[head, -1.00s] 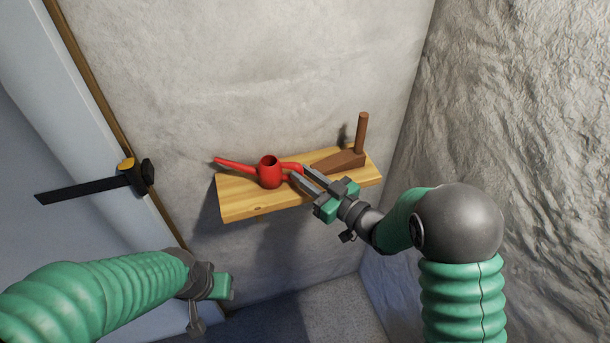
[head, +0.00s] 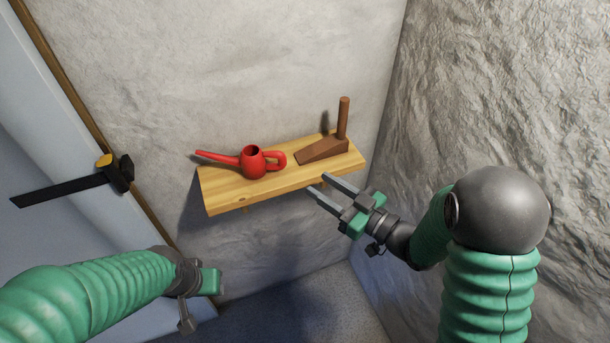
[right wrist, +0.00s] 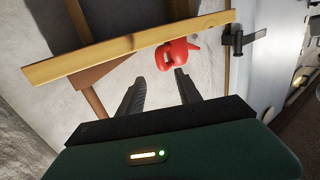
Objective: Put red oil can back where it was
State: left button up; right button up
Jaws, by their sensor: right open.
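The red oil can (head: 252,162) stands upright on the wooden wall shelf (head: 225,200), left of the shelf's middle. Its spout points left and its handle is on the right. My right gripper (head: 318,184) is open and empty, in front of the shelf's front edge and to the right of the can, apart from it. In the right wrist view the can (right wrist: 175,52) shows beyond the spread fingers (right wrist: 157,85). My left gripper (head: 205,290) is low at the left, away from the shelf; its fingers are too unclear to judge.
A brown wooden block with an upright handle (head: 324,150) sits on the right part of the shelf. A black tool with a yellow part (head: 75,186) is at the left by the door edge. A rough stone wall (head: 500,80) rises close on the right.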

jog(key=d+f+m+g+h, duration=0.2)
jog(key=d+f+m+h, duration=0.3)
jog(key=d+f+h, duration=0.45)
jog(key=s+d+f+m+g+h, duration=0.1)
jog(key=s+g, duration=0.3)
jog(key=s, duration=0.4)
jog(key=s+d+f+m+g+h, duration=0.1)
jog(key=s+m+g+h, duration=0.1)
jog(key=s, duration=0.7)
jog(key=shift+d+f+m+g, duration=0.15)
jog(key=shift+f+m+g, duration=0.3)
jog(key=shift+g, duration=0.65)
jog(key=shift+r, duration=0.1)
jog(key=shift+c, duration=0.5)
